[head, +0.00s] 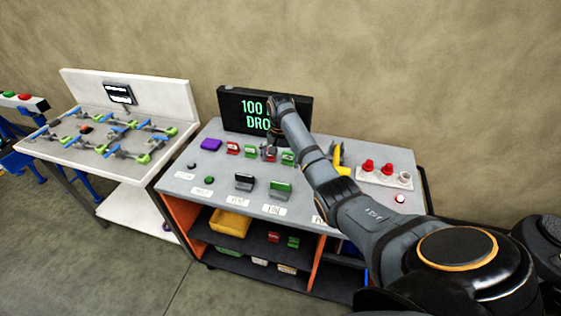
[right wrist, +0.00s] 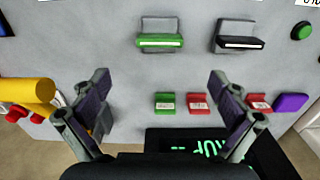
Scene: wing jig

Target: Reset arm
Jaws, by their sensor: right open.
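My right arm reaches from the lower right across the grey bench in the head view. Its gripper (head: 270,150) is over the row of small red and green blocks near the back of the bench. In the right wrist view the right gripper (right wrist: 158,80) is open, its two fingers wide apart. Between them, below on the bench, lie a green block (right wrist: 165,103) and a red block (right wrist: 198,104). I see nothing held. Another red block (right wrist: 258,103) and a purple block (right wrist: 290,102) lie beyond one finger. My left gripper is not in view.
A black display (head: 235,112) stands at the bench's back, partly hidden by my arm. A green holder (head: 280,189) and a black holder (head: 243,181) stand in front. A yellow part (head: 341,160) and red knobs (head: 367,166) are to the right. A white jig table (head: 174,135) is left.

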